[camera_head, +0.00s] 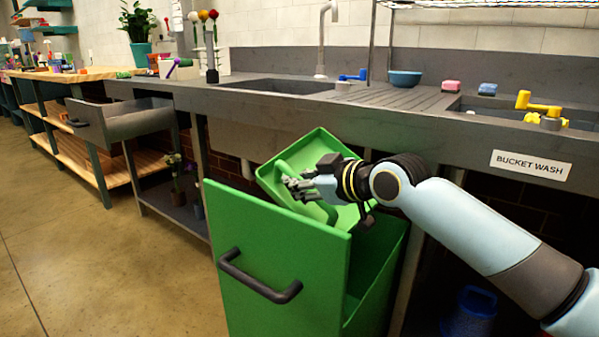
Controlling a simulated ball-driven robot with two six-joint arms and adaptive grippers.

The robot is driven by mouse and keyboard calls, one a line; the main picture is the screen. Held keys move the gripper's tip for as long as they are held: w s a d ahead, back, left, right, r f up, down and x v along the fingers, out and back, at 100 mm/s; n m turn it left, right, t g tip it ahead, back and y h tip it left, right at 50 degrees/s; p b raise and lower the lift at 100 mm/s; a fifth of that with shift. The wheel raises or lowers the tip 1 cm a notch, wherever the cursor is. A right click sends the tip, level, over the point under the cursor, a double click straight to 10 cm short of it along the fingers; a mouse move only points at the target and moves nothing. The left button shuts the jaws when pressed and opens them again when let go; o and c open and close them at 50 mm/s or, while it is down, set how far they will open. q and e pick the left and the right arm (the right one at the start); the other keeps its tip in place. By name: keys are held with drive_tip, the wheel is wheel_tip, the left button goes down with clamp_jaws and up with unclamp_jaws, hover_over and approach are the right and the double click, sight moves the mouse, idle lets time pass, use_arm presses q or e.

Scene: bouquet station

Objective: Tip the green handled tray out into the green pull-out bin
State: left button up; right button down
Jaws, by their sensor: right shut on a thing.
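The green handled tray (322,142) is tilted above the open green pull-out bin (210,215). My right gripper (296,188) is shut on the tray's green handle, and my right arm comes in from the right. The tray's lower edge is over the bin's opening, behind its front panel. I see no loose contents on the visible part of the tray. My gripper and arm hide part of the tray, and the front panel hides most of the bin's inside. My left gripper is not in view.
The grey sink counter (240,105) runs just behind the tray. An open grey drawer (135,122) sticks out at the left. A blue bucket (470,312) stands under the counter at the lower right. The floor (90,235) at the left is clear.

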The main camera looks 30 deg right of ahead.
drive_tip(key=r+g+p, duration=0.1)
drive_tip(key=p, duration=0.1)
drive_tip(key=r+m+g+p, duration=0.1)
drive_tip(key=p, duration=0.1)
drive_tip(key=shift+w+d+p, duration=0.1)
drive_tip(key=shift+w+p, duration=0.2)
drive_tip(key=shift+p, duration=0.05)
drive_tip(key=g+p, duration=0.1)
drive_tip(key=p, duration=0.1)
drive_tip(key=g+p, duration=0.1)
drive_tip(key=p, duration=0.1)
drive_tip(key=shift+w+r+m+y, duration=0.2)
drive_tip(key=shift+m+y, duration=0.1)
drive_tip(key=shift+m, duration=0.1)
drive_tip(key=shift+d+g+p, duration=0.1)
drive_tip(key=shift+g+p, duration=0.4)
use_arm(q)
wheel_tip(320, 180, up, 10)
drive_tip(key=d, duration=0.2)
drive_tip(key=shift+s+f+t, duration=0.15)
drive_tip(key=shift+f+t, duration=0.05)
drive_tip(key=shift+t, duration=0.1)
use_arm(e)
drive_tip(key=shift+f, duration=0.15)
drive_tip(key=shift+m+g, duration=0.3)
